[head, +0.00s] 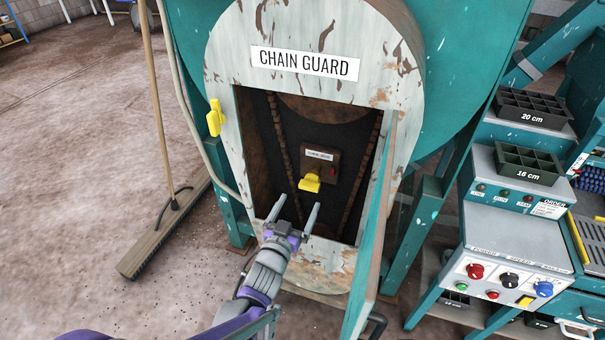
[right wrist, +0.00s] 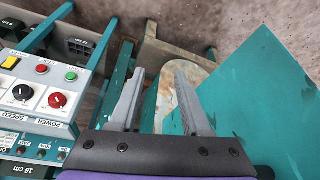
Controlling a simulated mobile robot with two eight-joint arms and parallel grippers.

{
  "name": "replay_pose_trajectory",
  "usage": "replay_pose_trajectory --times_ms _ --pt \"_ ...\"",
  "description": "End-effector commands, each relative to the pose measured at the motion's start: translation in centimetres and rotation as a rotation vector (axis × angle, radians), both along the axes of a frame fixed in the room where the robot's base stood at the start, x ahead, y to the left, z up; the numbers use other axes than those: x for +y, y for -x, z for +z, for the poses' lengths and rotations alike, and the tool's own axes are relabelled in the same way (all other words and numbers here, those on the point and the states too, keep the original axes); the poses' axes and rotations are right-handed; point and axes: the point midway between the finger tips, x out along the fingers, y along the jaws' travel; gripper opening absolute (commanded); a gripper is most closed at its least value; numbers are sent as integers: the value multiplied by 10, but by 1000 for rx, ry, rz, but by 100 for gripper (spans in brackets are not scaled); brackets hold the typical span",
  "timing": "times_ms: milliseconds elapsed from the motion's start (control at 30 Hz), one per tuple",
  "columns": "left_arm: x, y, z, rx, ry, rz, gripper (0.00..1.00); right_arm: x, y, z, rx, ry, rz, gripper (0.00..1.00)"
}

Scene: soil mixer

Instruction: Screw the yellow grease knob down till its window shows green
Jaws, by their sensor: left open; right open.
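The yellow grease knob (head: 310,182) sits on a small brown labelled block (head: 320,164) inside the opening of the chain guard (head: 225,60). A small red patch, probably the window (head: 332,171), shows on the block right of the knob; I see no green there. My left gripper (head: 295,212) is open and empty, at the lower part of the opening, below and in front of the knob in the picture. Its fingers point up towards the knob and are apart from it. My right gripper (right wrist: 160,74) is open and empty in the right wrist view; I cannot make it out in the head view.
The guard's teal door (head: 372,240) stands open at the right of the opening; a teal panel (right wrist: 265,85) is close to my right gripper. Chains run on both sides inside. A yellow latch (head: 215,118) is at left. A broom (head: 165,225) leans left; a control panel (head: 510,270) stands right.

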Motion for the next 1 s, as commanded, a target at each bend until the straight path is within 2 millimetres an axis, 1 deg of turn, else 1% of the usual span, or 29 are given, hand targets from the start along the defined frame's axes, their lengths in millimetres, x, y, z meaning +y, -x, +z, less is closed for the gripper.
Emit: replay_pose_trajectory --times_ms 33,167,267,500,600,700,833,1000 --pt "-4 -2 -2 -12 4 -10 100 0 0 -2 1 0 0 47" --pt "-9 -10 -1 -23 8 -17 100 0 0 -2 1 0 0 47" --pt "-13 -24 -1 -21 8 -16 100 0 0 -2 1 0 0 47" --pt "-28 -69 -2 -19 8 -16 100 0 0 -5 2 0 0 47" --pt "-32 -84 -2 -20 7 -15 100 0 0 -6 2 0 0 47" --pt "-36 -95 -2 -19 8 -15 100 0 0 -7 2 0 0 47" --pt "-38 -103 -1 -20 7 -14 100 0 -1 -7 2 0 0 47" --pt "-39 -105 -1 -19 6 -14 100 0 -1 -7 2 0 0 47"
